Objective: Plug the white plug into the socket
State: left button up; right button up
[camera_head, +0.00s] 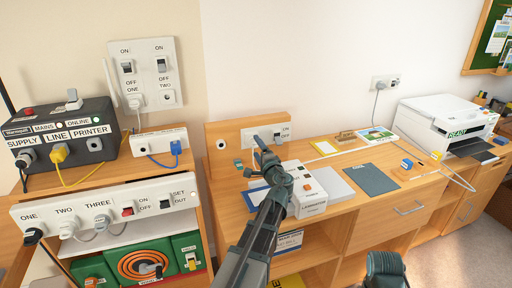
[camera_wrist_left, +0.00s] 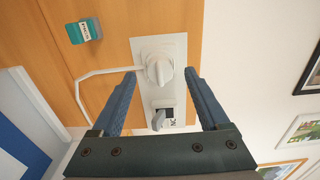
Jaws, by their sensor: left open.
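My left gripper (camera_head: 262,143) is open in front of a white socket plate (camera_head: 248,138) on the wooden back panel. In the left wrist view the white plug (camera_wrist_left: 159,69) lies against the plate (camera_wrist_left: 172,47), between the gripper's two fingertips (camera_wrist_left: 164,76). A gap shows on the far side of the plug, and neither finger is clearly closed on it. A white cord runs from the plug to the left and loops down. The contacts between plug and plate are hidden, so I cannot tell how deep it sits.
A switch (camera_wrist_left: 160,117) sits beside the plug on the plate. A teal block (camera_wrist_left: 84,31) is on the wood nearby. A white box (camera_head: 308,190) stands on the desk below my arm. A printer (camera_head: 440,125) is at right. A black supply box (camera_head: 62,135) is at left.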

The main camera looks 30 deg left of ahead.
pick_arm(q)
jog(key=v, duration=1.1)
jog(key=shift+s+d, duration=0.2)
jog(key=shift+d, duration=0.05)
dwell(0.5)
